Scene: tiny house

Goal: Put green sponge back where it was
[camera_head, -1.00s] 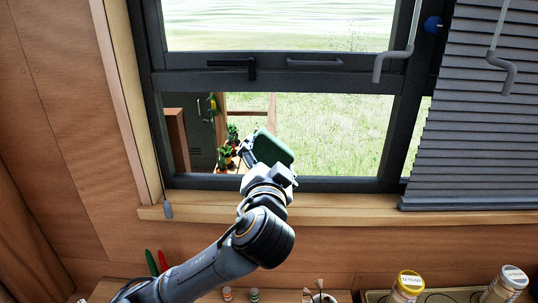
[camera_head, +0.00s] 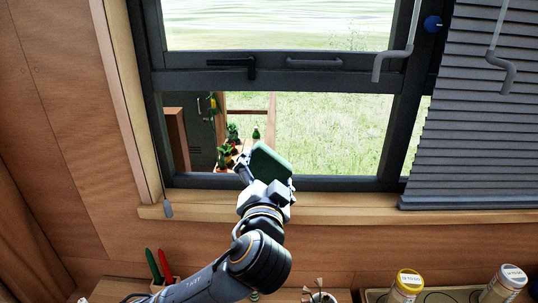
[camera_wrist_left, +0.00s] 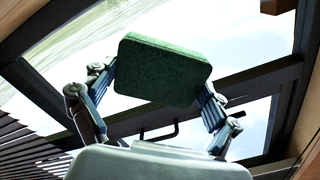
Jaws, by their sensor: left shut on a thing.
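The green sponge (camera_head: 268,163) is a rounded green block held up in front of the lower window pane in the head view. In the left wrist view the sponge (camera_wrist_left: 164,69) shows its rough green face between the two fingers. My left gripper (camera_head: 262,172) is shut on the sponge, just above the wooden window sill. In the wrist view the fingers of my left gripper (camera_wrist_left: 157,92) lie on either side of the sponge. My right gripper is in neither view.
The dark window frame (camera_head: 300,184) and wooden sill (camera_head: 350,206) stand close to my gripper. A grey blind (camera_head: 470,110) hangs at right. Below are yellow-lidded jar (camera_head: 407,284), white-lidded jar (camera_head: 508,280), and red and green utensils (camera_head: 158,266) in a holder.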

